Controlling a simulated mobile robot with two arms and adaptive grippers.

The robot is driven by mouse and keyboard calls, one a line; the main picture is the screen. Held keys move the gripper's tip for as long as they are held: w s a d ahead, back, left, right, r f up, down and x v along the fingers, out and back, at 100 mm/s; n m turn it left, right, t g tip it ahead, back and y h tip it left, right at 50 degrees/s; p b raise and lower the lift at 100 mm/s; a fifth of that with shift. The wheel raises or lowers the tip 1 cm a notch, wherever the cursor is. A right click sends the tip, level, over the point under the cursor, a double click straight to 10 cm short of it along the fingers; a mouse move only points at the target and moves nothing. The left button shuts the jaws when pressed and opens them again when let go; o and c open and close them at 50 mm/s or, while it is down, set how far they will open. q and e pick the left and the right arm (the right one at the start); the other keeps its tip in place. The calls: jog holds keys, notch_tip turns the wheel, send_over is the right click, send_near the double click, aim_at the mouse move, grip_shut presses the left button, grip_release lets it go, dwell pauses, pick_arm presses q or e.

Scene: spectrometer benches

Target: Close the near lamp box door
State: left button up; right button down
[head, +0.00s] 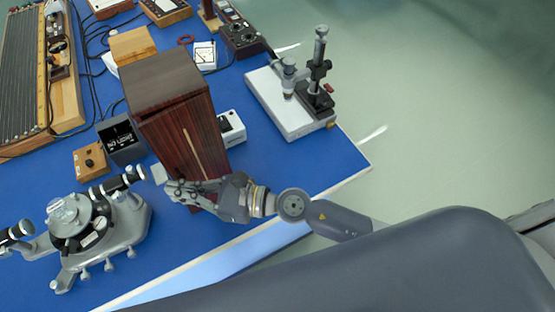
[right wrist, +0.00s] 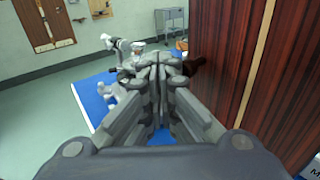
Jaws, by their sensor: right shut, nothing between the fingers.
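The lamp box is a tall dark red-brown wooden box (head: 165,82) standing on the blue bench in the head view. My right gripper (head: 166,184) is shut and empty, low at the box's near side. In the right wrist view its fingertips (right wrist: 158,68) are beside a dark knob-like part (right wrist: 197,65); contact is unclear. My left gripper is not in view.
A grey spectrometer (head: 95,230) stands close left of my right gripper, with its telescope tube near the fingers. A small black box (head: 122,140) and a wooden box (head: 90,160) sit behind it. A microscope stand (head: 290,105) is at right. The bench's front edge is below my arm.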

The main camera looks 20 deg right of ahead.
jog(key=shift+w+a, duration=0.3)
jog(key=shift+w, duration=0.1)
jog(key=shift+d, duration=0.1)
dwell(0.4)
